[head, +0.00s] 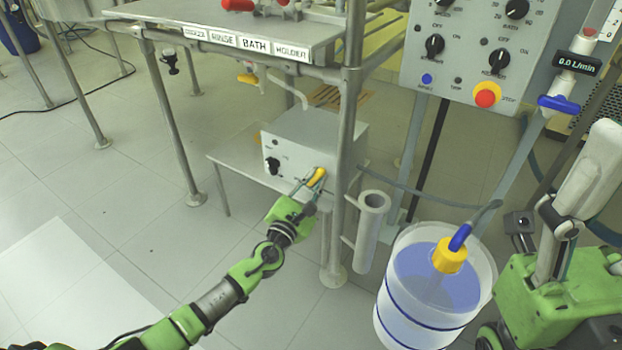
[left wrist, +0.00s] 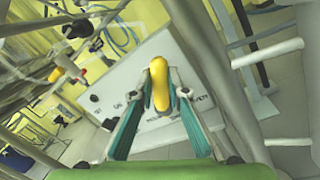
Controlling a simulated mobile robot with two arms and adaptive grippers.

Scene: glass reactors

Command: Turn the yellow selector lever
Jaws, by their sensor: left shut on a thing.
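The yellow selector lever (head: 317,178) is on the front right of a grey box (head: 315,140) on a low shelf under the bench. It also shows in the left wrist view (left wrist: 159,84), pointing up in that picture. My left gripper (head: 309,184) is at the lever, with one finger on each side of it. In the left wrist view my left gripper (left wrist: 160,98) is shut on the lever, fingertips against its sides. The lever's base is partly hidden by the fingers. My right gripper is not in view.
A bench leg (head: 343,150) stands just right of the box. A bucket of blue liquid (head: 430,285) with a yellow-capped hose stands to the right. A control panel (head: 480,50) with black knobs is above. Floor at left is clear.

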